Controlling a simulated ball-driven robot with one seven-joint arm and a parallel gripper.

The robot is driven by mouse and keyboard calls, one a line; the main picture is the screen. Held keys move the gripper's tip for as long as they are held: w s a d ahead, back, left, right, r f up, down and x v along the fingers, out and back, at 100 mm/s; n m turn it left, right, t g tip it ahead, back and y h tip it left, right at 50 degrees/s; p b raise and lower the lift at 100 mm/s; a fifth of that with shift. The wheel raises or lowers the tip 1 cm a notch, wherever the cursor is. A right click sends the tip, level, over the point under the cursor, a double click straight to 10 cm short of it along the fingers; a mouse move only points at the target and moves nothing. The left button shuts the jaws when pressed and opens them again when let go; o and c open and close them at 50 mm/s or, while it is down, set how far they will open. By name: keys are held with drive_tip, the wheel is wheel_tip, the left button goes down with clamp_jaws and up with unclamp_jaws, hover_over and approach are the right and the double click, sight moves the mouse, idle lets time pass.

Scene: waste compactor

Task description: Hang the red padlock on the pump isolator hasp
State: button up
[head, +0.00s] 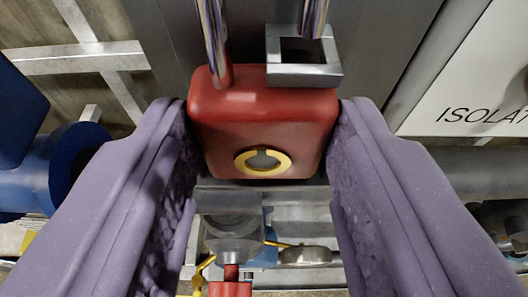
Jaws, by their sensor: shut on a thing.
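My gripper (265,145) has two purple padded fingers, shut on the left and right sides of the red padlock (262,112). The padlock has a brass keyhole ring facing me. Its left shackle leg rises from the body, and the right leg comes down from the top edge of the picture; the shackle's bend is out of view. The square metal hasp loop (304,76) sits at the padlock's upper right. The right leg's lower end overlaps the loop's upper edge and dark opening. I cannot tell whether it passes through.
A white sign (470,85) with cut-off lettering "ISOLAT" is at the right, beside a grey panel (385,45). A blue pipe flange (75,160) is at the left. Below are metal fittings, a yellow cable and another red object (230,289).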

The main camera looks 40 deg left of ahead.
drive_tip(key=shift+w+a, duration=0.15)
drive_tip(key=shift+f+b, duration=0.2)
drive_tip(key=shift+b, duration=0.1)
idle(0.4)
drive_tip(key=o, duration=1)
drive_tip(key=shift+c, duration=0.3)
drive_tip(key=shift+s+d+r, duration=0.2)
drive_tip(key=shift+s+d, duration=0.05)
drive_tip(key=p+v, duration=0.3)
drive_tip(key=v, duration=0.3)
drive_tip(key=shift+s, duration=0.15)
